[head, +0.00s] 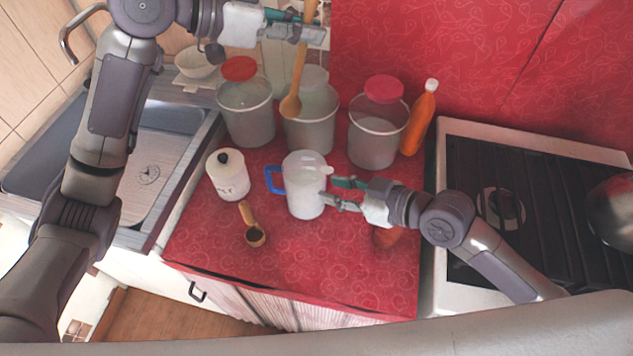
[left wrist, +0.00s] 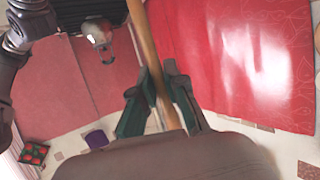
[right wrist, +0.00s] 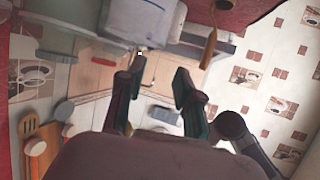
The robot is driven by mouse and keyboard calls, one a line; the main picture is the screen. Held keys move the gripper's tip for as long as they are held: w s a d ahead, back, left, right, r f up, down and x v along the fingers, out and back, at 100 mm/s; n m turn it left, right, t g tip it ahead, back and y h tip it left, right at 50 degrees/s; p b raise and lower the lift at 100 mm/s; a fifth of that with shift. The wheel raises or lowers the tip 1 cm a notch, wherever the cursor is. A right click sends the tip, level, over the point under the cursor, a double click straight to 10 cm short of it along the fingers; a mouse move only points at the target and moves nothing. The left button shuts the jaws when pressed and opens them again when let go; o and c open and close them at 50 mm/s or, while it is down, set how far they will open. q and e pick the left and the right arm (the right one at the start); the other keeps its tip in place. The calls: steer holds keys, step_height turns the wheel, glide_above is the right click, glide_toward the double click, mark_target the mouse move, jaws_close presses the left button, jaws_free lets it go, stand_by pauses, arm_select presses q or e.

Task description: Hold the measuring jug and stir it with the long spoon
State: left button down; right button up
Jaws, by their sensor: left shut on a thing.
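The clear measuring jug (head: 304,190) with a blue handle stands upright on the red counter and holds something pale; its lower part also shows in the right wrist view (right wrist: 140,18). My left gripper (head: 309,24) is shut on the wooden handle of the long spoon (head: 300,72), raised high behind the jug. The spoon hangs bowl down, and its bowl appears in front of the middle canister, apart from the jug. In the left wrist view the spoon handle (left wrist: 148,48) runs between the fingers. My right gripper (head: 341,192) is open close beside the jug's right side; contact is unclear.
Three canisters (head: 246,118) with red or pale lids stand behind the jug, with an orange bottle (head: 420,120) at right. A sink is at left, a stove (head: 455,130) at right.

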mark_target(286, 178)
steer(key=x, duration=1.1)
steer(key=shift+s, duration=0.1)
jaws_close()
